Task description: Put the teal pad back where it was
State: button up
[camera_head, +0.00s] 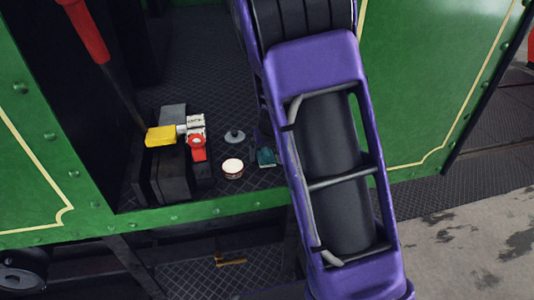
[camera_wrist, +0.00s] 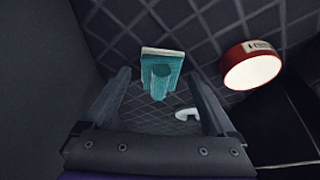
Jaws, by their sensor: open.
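The teal pad (camera_wrist: 161,74) has a pale edge and lies on the dark diamond-patterned floor plate. In the wrist view it is ahead of my gripper (camera_wrist: 158,92), between the lines of the two fingers. My gripper is open, with nothing between its fingers. In the head view the teal pad (camera_head: 266,157) lies just left of my purple arm, near the front edge of the footplate. My arm covers part of the area beside it, and my fingers are mostly hidden there.
A grey disc with a knob (camera_head: 235,136) lies behind. Dark blocks (camera_head: 172,165) with a yellow piece (camera_head: 160,135) and red-white valve (camera_head: 197,141) stand left. Green panels flank the opening.

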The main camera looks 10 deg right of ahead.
jog(key=p+v, duration=0.3)
jog(key=v, duration=0.9)
jog(key=shift+r, duration=0.1)
